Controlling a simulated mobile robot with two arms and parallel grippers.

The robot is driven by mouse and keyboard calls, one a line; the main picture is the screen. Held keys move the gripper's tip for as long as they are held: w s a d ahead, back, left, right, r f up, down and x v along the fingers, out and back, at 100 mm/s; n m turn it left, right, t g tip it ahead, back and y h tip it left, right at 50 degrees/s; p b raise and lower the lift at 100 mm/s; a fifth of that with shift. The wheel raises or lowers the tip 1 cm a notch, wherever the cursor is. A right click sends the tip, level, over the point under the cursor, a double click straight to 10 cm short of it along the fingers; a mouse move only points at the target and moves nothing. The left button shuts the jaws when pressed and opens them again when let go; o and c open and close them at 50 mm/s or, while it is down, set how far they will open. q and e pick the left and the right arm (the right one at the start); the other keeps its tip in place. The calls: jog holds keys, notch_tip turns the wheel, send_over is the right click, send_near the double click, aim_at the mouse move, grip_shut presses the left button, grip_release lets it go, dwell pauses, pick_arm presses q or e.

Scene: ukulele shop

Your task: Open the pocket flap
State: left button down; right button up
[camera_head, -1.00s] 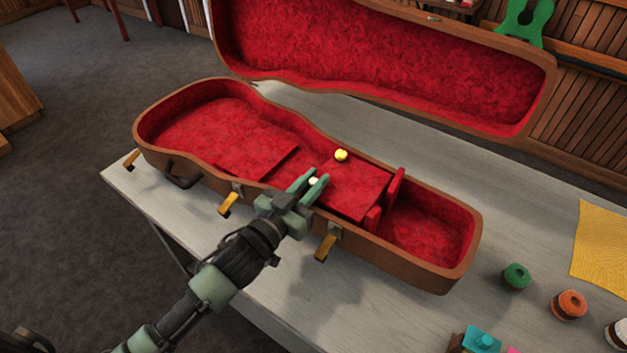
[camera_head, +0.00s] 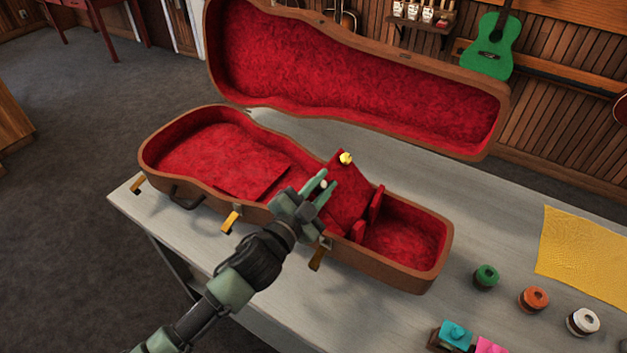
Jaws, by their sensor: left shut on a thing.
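The open ukulele case (camera_head: 400,285) lies on the table with its red plush lining showing. The pocket flap (camera_head: 348,200) is a red panel over the middle compartment, and it stands tilted up at its left end. A yellow knob (camera_head: 346,158) sits at its raised far corner. My left gripper (camera_head: 323,188) is at the flap's near left side, with a small pale knob (camera_head: 323,184) between its fingers. It is shut on that knob. The fingers partly hide the flap's near edge. My right gripper is not in view.
The case lid (camera_head: 350,85) stands open behind. Gold latches (camera_head: 230,222) stick out along the near side. Green (camera_head: 487,277), orange (camera_head: 534,299) and white (camera_head: 582,321) spools and a yellow cloth (camera_head: 580,245) lie at right. Bare tabletop (camera_head: 400,318) is in front of the case.

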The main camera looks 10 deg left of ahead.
pick_arm(q)
jog(key=s+d+r+m+p, duration=0.3)
jog(key=d+m, duration=0.5)
jog(key=shift+s, duration=0.15)
dwell(0.5)
jog(key=c, duration=1.3)
grip_release()
